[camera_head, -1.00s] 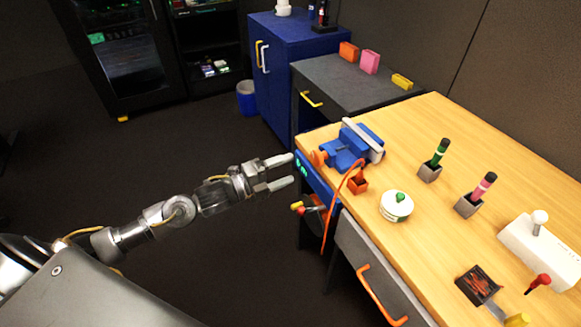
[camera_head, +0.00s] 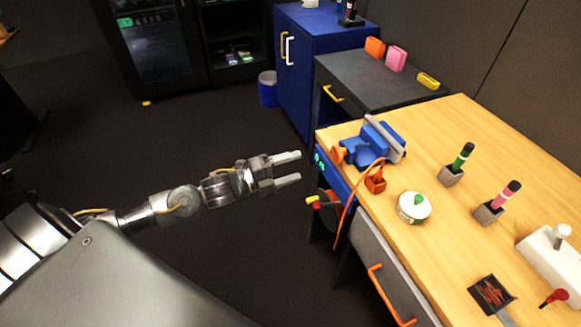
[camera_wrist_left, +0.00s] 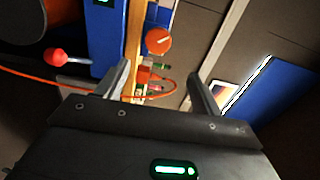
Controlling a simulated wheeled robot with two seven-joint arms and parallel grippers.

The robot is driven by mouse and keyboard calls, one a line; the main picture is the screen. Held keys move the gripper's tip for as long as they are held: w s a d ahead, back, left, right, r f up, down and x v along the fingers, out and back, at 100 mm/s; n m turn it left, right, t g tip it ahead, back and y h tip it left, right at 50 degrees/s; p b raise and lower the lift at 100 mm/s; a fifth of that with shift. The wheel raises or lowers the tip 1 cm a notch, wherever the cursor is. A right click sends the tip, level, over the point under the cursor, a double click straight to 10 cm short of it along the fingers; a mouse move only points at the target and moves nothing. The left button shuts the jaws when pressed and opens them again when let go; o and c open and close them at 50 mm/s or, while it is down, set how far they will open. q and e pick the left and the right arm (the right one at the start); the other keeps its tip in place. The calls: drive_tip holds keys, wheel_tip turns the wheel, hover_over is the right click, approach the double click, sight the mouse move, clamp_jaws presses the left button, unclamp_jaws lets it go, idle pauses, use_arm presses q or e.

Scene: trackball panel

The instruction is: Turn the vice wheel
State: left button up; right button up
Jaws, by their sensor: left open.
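The blue vice (camera_head: 368,148) with a grey jaw sits at the near-left corner of the wooden workbench. Its orange wheel (camera_head: 338,155) faces left, over the bench edge. In the left wrist view an orange round knob, which looks like this wheel (camera_wrist_left: 159,40), shows beyond the fingertips. My left gripper (camera_head: 300,166) is open and empty, left of the wheel and apart from it, with its fingers pointing toward the bench. In the left wrist view the gripper's two fingers (camera_wrist_left: 157,78) are spread, with nothing between them. My right gripper is not in view.
An orange cable (camera_head: 347,210) hangs over the bench edge by a dark reel with a red-and-yellow handle (camera_head: 318,202). A white round tin (camera_head: 413,208) and pen holders (camera_head: 451,176) stand right of the vice.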

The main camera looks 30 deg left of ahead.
use_arm(q)
drive_tip(key=b+v, duration=0.1)
drive_tip(key=v, duration=1)
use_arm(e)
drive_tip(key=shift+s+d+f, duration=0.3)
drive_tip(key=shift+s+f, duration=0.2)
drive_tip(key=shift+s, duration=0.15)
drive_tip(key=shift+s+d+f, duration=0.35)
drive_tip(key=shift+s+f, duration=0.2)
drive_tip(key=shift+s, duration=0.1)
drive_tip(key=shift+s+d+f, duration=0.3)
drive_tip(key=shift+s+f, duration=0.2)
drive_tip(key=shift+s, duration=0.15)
use_arm(q)
drive_tip(key=shift+f, duration=0.1)
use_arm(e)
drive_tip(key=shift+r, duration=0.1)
